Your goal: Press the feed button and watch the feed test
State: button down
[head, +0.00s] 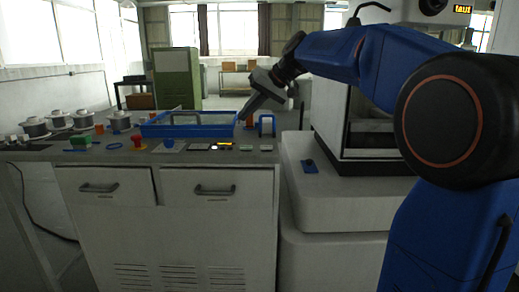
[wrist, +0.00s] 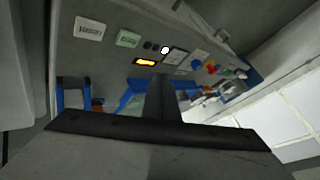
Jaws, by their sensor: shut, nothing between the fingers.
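My gripper (head: 243,116) is shut and empty, pointing down above the right end of the blue tray at the back of the bench. In the wrist view its closed fingers (wrist: 160,98) show dark in front of the bench. A lit orange display (wrist: 146,62) lies beyond them, and it also shows in the head view (head: 225,147). Beside it are two small dark round parts (wrist: 147,45) and a bright white lamp (wrist: 165,49). I cannot tell which part is the feed button. My gripper is apart from all of these.
The blue tray (head: 187,131) with a handle stands on the grey bench. Left of it are a red-topped knob (head: 137,141), a green block (head: 81,142) and several spools (head: 59,119). A blue frame (head: 266,124) stands at the bench's right end, beside a large white machine (head: 335,205).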

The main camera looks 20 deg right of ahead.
aim_at(250, 147)
jog(key=shift+w+d+r, duration=0.45)
jog(key=shift+w+d, duration=0.15)
jog(key=shift+d, duration=0.1)
jog(key=shift+f, duration=0.1)
jog(key=shift+f, duration=4.3)
jog(key=shift+f, duration=0.1)
jog(key=shift+f, duration=0.3)
jog(key=shift+f, duration=0.4)
jog(key=shift+r, duration=0.85)
